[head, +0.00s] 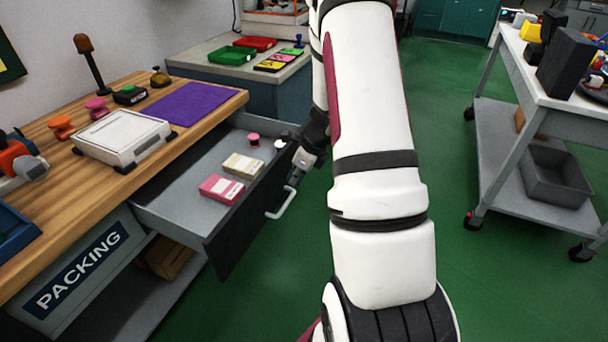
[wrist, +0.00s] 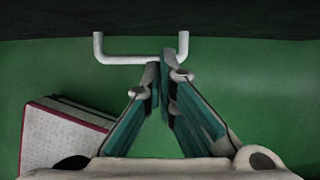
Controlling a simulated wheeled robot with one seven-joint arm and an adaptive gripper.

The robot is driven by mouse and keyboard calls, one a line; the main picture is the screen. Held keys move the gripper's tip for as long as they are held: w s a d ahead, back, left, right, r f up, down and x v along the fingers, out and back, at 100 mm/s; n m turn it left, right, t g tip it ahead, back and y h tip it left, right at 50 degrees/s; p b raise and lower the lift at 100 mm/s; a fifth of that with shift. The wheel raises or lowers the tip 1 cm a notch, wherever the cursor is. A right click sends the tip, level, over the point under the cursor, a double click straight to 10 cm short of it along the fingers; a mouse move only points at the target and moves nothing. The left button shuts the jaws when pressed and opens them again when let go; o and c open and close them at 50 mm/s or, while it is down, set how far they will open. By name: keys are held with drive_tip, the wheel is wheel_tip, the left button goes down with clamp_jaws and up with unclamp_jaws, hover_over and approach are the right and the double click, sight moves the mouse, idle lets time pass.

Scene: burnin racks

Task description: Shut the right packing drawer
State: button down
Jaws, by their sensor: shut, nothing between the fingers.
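The packing drawer (head: 172,211) stands pulled out from under the wooden bench, with its dark front panel (head: 238,232) facing right. A pale bar handle (head: 283,203) sticks out from that front and also shows in the wrist view (wrist: 125,60). Inside the drawer lie a pink box (head: 221,188), a beige box (head: 243,165) and small round items. My gripper (head: 292,184) is at the drawer front beside the handle. In the wrist view its fingertips (wrist: 161,62) are together, overlapping the handle's bar. I cannot tell whether they touch it. My arm hides part of the floor beyond.
The bench top (head: 50,205) holds a white device (head: 122,138), a purple mat (head: 190,102) and several tools. A crate (head: 170,257) sits below the drawer. A grey cart (head: 553,135) stands at right. Green floor is clear between the drawer and the cart.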

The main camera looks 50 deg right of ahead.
drive_tip(key=shift+w+a+r, duration=0.1)
drive_tip(key=shift+w+a, duration=0.1)
drive_tip(key=shift+w, duration=0.35)
drive_tip(key=shift+w+a, duration=0.15)
drive_tip(key=shift+w, duration=0.35)
